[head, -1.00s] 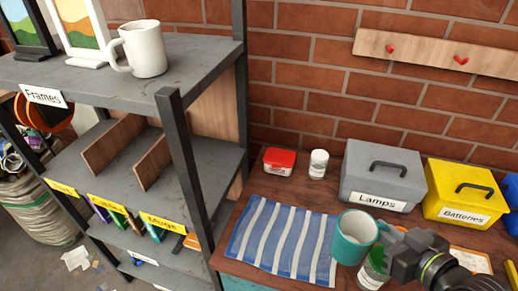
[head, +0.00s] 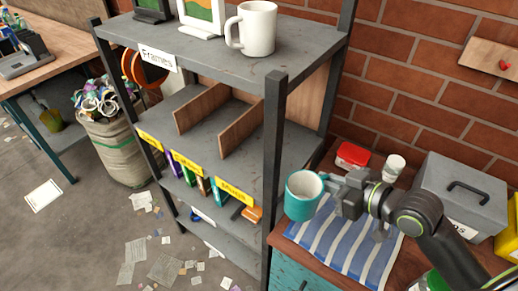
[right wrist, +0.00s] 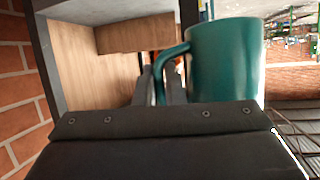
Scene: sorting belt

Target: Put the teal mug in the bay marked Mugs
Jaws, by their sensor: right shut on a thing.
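The teal mug (head: 303,195) is upright, held in the air by my right gripper (head: 328,192), in front of the striped cloth's left end and just right of the shelf's front post. In the right wrist view the mug (right wrist: 228,60) is at upper right, and the gripper (right wrist: 165,85) is shut on its handle. The bay marked Mugs (head: 285,147) is the rightmost bay of the middle shelf, with a yellow label (head: 235,190) on its front edge. It looks empty in the part I see. My left gripper is not in view.
A dark front post (head: 275,170) stands between the mug and the bay. A wooden divider (head: 241,128) bounds the bay's left side. A white mug (head: 252,28) and frames stand on the upper shelf. A grey box (head: 460,190) and red-lidded tub (head: 352,155) are on the table.

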